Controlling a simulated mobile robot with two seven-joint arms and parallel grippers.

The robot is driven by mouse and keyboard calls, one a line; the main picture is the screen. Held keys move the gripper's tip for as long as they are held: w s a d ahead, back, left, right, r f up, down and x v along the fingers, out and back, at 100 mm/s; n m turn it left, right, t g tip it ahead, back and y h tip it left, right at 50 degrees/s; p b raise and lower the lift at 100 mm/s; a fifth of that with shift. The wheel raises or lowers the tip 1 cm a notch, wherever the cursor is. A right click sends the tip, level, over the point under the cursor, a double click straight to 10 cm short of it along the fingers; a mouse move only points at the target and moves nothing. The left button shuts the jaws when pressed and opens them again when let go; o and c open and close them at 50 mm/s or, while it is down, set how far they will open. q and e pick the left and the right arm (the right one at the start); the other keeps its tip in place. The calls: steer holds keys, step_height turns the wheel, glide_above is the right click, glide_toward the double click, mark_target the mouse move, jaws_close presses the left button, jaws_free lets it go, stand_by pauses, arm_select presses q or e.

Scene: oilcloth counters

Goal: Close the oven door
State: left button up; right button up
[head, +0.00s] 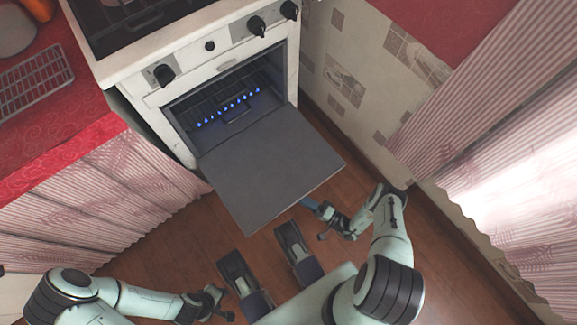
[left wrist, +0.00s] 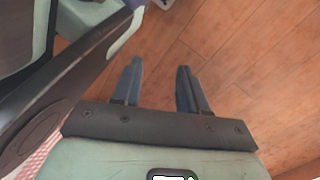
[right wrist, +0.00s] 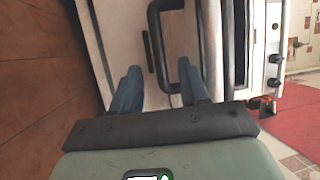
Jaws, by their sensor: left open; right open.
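The oven door (head: 268,168) hangs open, lowered, with its dark inner face up in the head view. The oven cavity (head: 225,105) behind it shows a rack and small blue flames. My right gripper (head: 322,219) is open, close to the door's front right corner. In the right wrist view its open fingers (right wrist: 158,85) point towards a white panel (right wrist: 130,35) and a black curved handle (right wrist: 165,45); I cannot tell whether they touch. My left gripper (head: 217,298) is open and empty over the floor, apart from the door; its fingers show in the left wrist view (left wrist: 158,85).
The white stove (head: 220,45) has black knobs above the oven. A red counter with a pink curtain (head: 90,180) stands on the left. A patterned wall (head: 350,85) and another curtain (head: 500,170) limit the right. Wooden floor (head: 180,240) is bare left of the door.

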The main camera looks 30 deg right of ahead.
arm_select(q)
steer(key=shift+s+a+f+g+b, duration=0.1)
steer(key=shift+s+f+g+b, duration=0.15)
steer(key=shift+s, duration=0.35)
steer(key=shift+s+a+f+g+b, duration=0.15)
steer(key=shift+s+f+b, duration=0.15)
steer(key=shift+s, duration=0.3)
arm_select(e)
steer(key=x, duration=0.7)
steer(key=shift+w+a, duration=0.15)
steer(key=shift+w, duration=0.05)
arm_select(q)
steer(key=shift+d, duration=0.1)
steer(key=shift+w, duration=0.1)
arm_select(e)
jaws_close()
